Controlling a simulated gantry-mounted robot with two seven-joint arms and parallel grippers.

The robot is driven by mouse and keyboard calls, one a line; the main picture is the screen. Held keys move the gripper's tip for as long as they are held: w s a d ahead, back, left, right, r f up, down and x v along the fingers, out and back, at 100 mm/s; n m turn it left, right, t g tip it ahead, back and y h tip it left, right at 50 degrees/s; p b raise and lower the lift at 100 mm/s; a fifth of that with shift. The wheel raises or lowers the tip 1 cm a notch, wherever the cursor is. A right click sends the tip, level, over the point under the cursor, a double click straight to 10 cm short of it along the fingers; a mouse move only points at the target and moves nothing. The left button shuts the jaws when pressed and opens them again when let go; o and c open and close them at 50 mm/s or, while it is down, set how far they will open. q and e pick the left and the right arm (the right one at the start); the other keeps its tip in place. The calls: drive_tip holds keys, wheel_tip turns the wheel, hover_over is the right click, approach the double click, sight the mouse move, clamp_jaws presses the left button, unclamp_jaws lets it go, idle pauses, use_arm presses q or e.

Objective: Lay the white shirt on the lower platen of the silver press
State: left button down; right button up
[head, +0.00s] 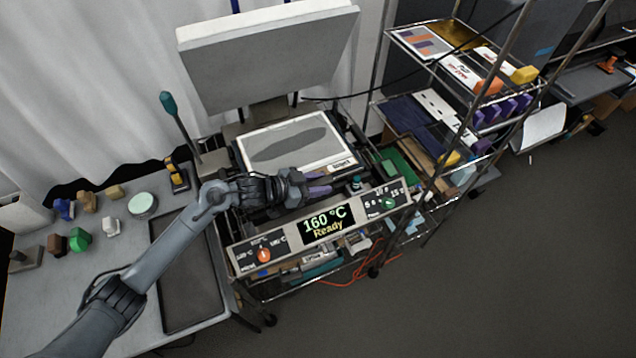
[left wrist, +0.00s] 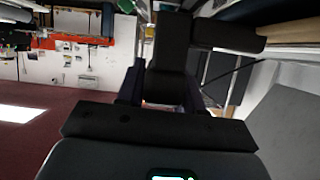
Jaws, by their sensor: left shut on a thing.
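The silver press stands at the middle of the head view, its thick pale upper platen (head: 265,58) raised and tilted back. Below it, a flat white-bordered rectangle with a grey oval patch (head: 290,143) lies over the lower platen; I cannot tell whether it is the shirt or the platen's own surface. No other white shirt is clearly visible. My left gripper (head: 318,185) is at the press's front, just behind the control panel. Its purple fingers are shut on a dark, blocky, handle-like piece (left wrist: 170,60), seen between them in the left wrist view. My right gripper is out of view.
The press's panel (head: 328,224) reads 160 °C, Ready. A teal-knobbed lever (head: 168,103) rises at the press's left. A dark tray (head: 184,285) and several small blocks lie on the left table. A wire-shelf rack (head: 450,100) stands close right. The floor at lower right is clear.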

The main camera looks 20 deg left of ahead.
use_arm(q)
drive_tip(key=shift+f, duration=0.3)
drive_tip(key=c, duration=0.7)
unclamp_jaws()
drive_tip(key=shift+o, duration=0.3)
